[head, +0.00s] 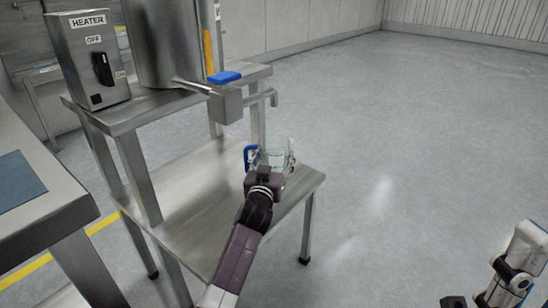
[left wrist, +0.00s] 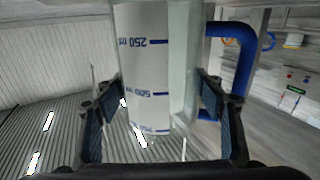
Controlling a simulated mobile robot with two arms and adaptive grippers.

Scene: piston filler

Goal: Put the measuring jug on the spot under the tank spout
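The clear measuring jug (head: 276,150), with a blue handle, is at the far end of my left gripper (head: 268,168) in the head view. In the left wrist view, the jug (left wrist: 145,70) with blue volume marks stands between the two fingers, which press close on its sides. Its blue handle (left wrist: 240,50) is to the right. The tank spout (head: 268,98) comes out of the valve block with the blue top, above and slightly behind the jug. My gripper hides the jug's base, so I cannot tell whether it touches the lower shelf (head: 200,205).
The steel tank (head: 165,40) and the heater box (head: 88,60) stand on the upper shelf. A steel table (head: 35,210) is at the left. The floor to the right is clear. My right arm (head: 515,270) is at the bottom right, its gripper mostly out of frame.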

